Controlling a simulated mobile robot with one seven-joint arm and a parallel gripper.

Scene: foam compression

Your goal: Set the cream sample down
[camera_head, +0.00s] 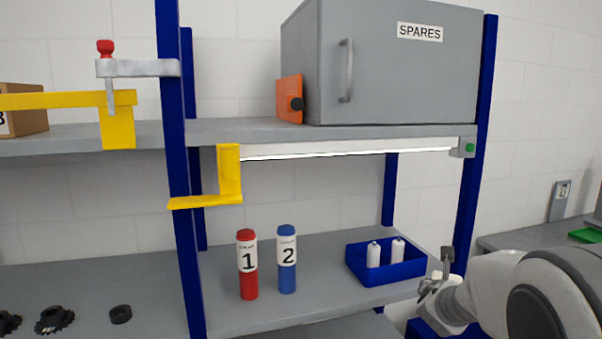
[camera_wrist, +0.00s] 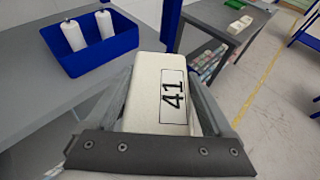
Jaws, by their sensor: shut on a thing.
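The cream sample (camera_wrist: 146,95) is a pale block with a white label reading 41. In the wrist view it sits between the two grey fingers of my gripper (camera_wrist: 160,88), which is shut on it. Its far end sticks out past the fingers. In the head view my gripper (camera_head: 440,275) is at the right, by the front right corner of the blue rack's lower shelf (camera_head: 330,262). The sample is not clearly made out there. In the wrist view the sample appears beside the shelf edge, apart from the blue tray.
A blue tray (camera_head: 386,272) with two white bottles stands on the shelf's right side. A red cylinder (camera_head: 248,279) and a blue cylinder (camera_head: 287,274) stand left of it. A rack post (camera_head: 472,190) rises near my arm. A grey table (camera_wrist: 222,22) lies beyond.

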